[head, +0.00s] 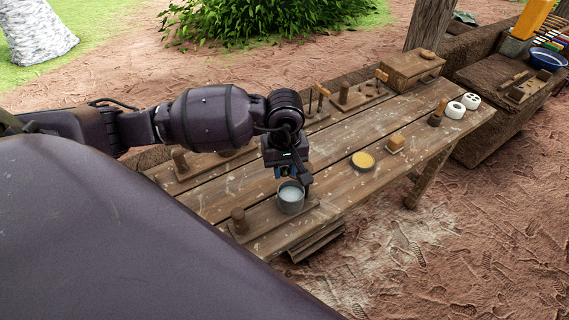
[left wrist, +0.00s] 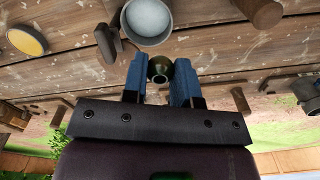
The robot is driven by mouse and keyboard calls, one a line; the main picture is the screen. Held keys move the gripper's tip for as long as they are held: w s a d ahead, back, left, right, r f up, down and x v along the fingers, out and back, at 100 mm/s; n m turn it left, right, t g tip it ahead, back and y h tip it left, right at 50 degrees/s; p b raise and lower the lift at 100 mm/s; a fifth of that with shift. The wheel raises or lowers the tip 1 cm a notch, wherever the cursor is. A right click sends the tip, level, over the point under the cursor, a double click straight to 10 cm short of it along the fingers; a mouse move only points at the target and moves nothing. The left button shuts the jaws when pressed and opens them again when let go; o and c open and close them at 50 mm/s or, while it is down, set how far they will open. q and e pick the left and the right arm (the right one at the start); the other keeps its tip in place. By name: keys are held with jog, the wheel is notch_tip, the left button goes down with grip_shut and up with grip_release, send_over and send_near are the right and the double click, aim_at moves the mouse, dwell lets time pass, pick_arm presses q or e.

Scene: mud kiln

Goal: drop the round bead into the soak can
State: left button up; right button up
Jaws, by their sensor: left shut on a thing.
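The round bead (left wrist: 160,68) is dark olive with a hole facing the wrist camera. My left gripper (left wrist: 160,80) is shut on it, with a blue finger on each side. The soak can (head: 291,197) is a small grey metal can with a pale content, standing at the table's near edge. In the head view my left gripper (head: 289,174) hangs just above and behind the can, and the bead is hidden there. In the left wrist view the can (left wrist: 148,18) lies just beyond the bead, which is apart from its rim. My right gripper is not in view.
The plank table (head: 330,190) carries a wooden peg (head: 239,220) left of the can. A wooden box (head: 410,68) stands at the far end.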

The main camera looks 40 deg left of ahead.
pick_arm(q)
jog(key=o, duration=0.9)
jog(key=shift+o, duration=0.3)
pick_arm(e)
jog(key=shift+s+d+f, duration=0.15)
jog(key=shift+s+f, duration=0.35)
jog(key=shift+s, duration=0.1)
pick_arm(q)
jog(key=shift+r, duration=0.1)
notch_tip(320, 180, up, 11)
jog(key=shift+f+b, duration=0.2)
jog(key=shift+b, duration=0.2)
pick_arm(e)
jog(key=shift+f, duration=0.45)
pick_arm(q)
jog(key=shift+s, duration=0.1)
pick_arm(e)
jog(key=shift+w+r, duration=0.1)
